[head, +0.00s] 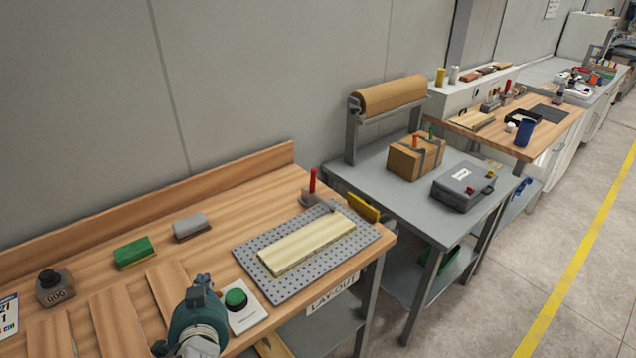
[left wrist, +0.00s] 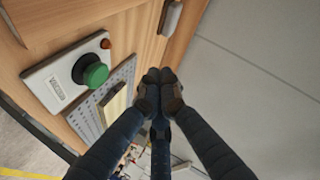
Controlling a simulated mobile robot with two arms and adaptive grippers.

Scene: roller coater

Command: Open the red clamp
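The toggle clamp with an upright red handle (head: 313,182) stands at the back corner of a grey perforated plate (head: 275,287) on the wooden bench. A pale wooden board (head: 310,242) lies on the plate, its far end near the clamp. My left gripper (head: 203,280) is at the bench's front, left of the plate and well apart from the clamp. In the left wrist view its dark fingertips (left wrist: 159,88) come together with nothing seen between them. I cannot make out the clamp in that view. My right gripper is not in view.
A green button on a white box (head: 240,307) sits beside my left gripper; it also shows in the left wrist view (left wrist: 95,75). Green (head: 134,252) and grey (head: 191,226) blocks and a black-knobbed device (head: 54,286) lie left. A yellow object (head: 363,207) is right of the clamp.

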